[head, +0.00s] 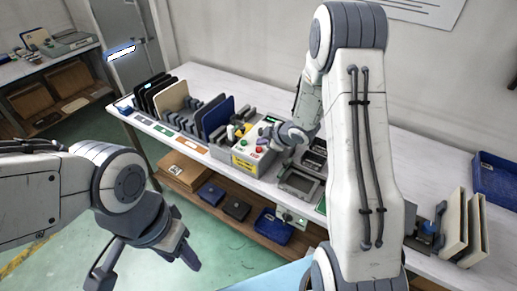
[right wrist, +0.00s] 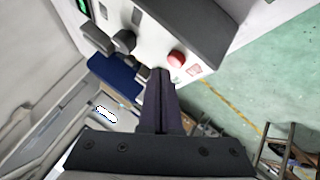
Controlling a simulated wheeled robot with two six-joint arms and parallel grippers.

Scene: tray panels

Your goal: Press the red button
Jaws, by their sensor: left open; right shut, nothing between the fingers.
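The red button (right wrist: 176,59) is a round cap on the pale face of a control box (right wrist: 150,40) in the right wrist view. In the head view the small red button (head: 258,149) sits on the box (head: 240,160) on the long table. My right gripper (right wrist: 160,72) is shut and empty, its tips just beside the red button in the picture; I cannot tell the depth gap. In the head view my right gripper (head: 264,133) hovers over the box's right side. My left gripper (head: 145,266) is open and empty, low in front of the table.
Dark knobs (right wrist: 124,41) sit beside the button on the box. Upright panels in racks (head: 217,115) stand left of the box, and grey trays (head: 299,183) lie to its right. A blue bin (head: 495,180) is at the far right.

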